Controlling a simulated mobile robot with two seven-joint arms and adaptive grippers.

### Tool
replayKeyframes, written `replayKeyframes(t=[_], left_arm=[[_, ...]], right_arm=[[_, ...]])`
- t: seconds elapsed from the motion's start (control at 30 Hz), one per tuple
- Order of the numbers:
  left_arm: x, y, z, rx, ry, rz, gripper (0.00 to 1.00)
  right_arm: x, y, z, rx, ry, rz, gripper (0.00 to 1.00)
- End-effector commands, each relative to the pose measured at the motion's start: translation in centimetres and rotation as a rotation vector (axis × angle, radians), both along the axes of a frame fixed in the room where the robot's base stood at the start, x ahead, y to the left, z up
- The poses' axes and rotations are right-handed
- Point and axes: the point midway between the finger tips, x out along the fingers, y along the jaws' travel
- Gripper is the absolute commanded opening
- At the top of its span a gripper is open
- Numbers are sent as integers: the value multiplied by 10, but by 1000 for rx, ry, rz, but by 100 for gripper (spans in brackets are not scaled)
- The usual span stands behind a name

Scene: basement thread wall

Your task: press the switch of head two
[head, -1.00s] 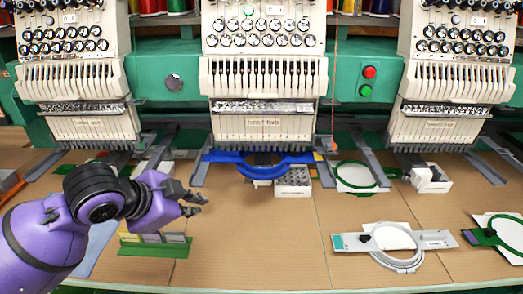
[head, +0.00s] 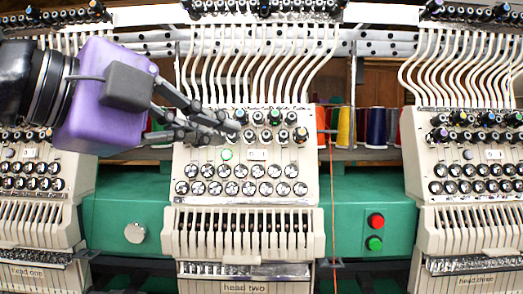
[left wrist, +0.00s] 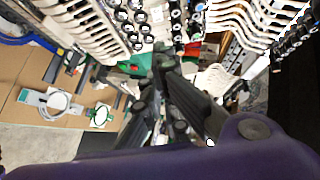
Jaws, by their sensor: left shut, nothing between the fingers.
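Head two (head: 245,222) is the cream embroidery head in the middle of the head view, its name on the lower plate. On its upper panel are a small round green-ringed spot (head: 226,155) and a small white rectangular switch plate (head: 256,155), between rows of dark knobs and round dials. My left gripper (head: 229,130) comes in from the left, shut and empty. Its tips lie over the left knobs, just above the green-ringed spot in the picture; I cannot tell whether they touch. In the left wrist view the gripper (left wrist: 162,55) points at machine heads. My right gripper is out of view.
Head one (head: 35,225) stands at the left and head three (head: 465,200) at the right. A red button (head: 376,220) and green button (head: 375,243) sit on the green beam. White thread tubes (head: 265,60) rise above head two. An orange thread (head: 332,195) hangs beside it.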

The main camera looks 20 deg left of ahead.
Motion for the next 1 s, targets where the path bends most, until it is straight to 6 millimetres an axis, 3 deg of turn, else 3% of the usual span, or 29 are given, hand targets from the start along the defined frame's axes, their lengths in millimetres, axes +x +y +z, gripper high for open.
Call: replayKeyframes(t=[0.1,0.2,0.47,0.7,1.0], left_arm=[[0,0,0,0,0,0,0],[0,0,0,0,1,0,0],[5,-2,-2,1,1,1,0],[31,-14,-10,5,1,2,0],[56,-21,-21,3,6,10,0]], right_arm=[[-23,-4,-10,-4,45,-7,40],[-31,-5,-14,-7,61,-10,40],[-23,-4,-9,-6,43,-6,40],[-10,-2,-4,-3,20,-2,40],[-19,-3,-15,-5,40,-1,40]])
